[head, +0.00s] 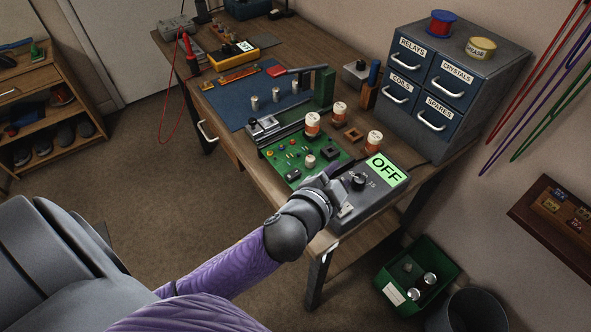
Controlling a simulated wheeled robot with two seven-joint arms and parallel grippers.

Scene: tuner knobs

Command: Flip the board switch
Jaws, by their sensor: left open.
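A dark grey box with a green panel reading OFF (384,170) stands at the near right corner of the workbench. A round black knob (358,181) sits on its top face. A green circuit board (292,152) with several small parts lies to its left. My left gripper (340,190) is open at the left side of the box, close to the knob and over the board's near right end. I cannot tell whether it touches anything. The board switch is not clearly made out; my gripper covers part of the board and box. My right gripper is not in view.
A drawer cabinet (455,75) labelled RELAYS, CRYSTALS, COILS and SPARES stands behind the box. Several orange and white coils (312,124) stand near the board. A blue mat (245,97) lies on the bench (322,50). A green bin (447,262) is on the floor at right.

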